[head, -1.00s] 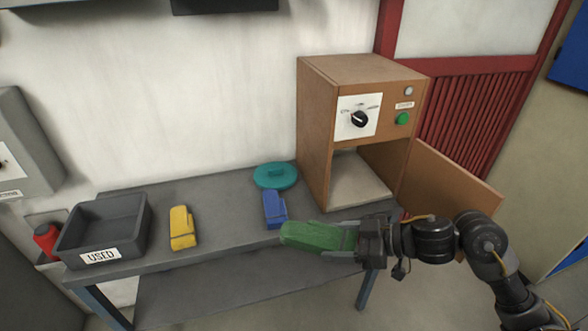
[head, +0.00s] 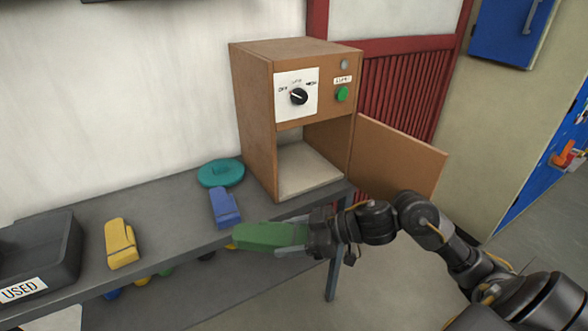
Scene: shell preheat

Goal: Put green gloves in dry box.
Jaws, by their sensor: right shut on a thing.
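My right gripper (head: 318,233) is shut on the green gloves (head: 270,236). It holds them in front of the table's front edge, below and left of the dry box opening. The dry box (head: 253,120) is a brown cabinet on the right end of the table. Its door (head: 400,158) stands open to the right, and the chamber (head: 308,168) looks empty with a pale floor. The box front has a black dial (head: 298,97) and a green button (head: 342,94). My left gripper is not in view.
On the grey table (head: 175,215) lie blue gloves (head: 224,208), yellow gloves (head: 121,245) and a round teal lid-like thing (head: 220,173). A dark bin marked USED (head: 62,262) stands at the left. Several coloured things show partly on the lower shelf.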

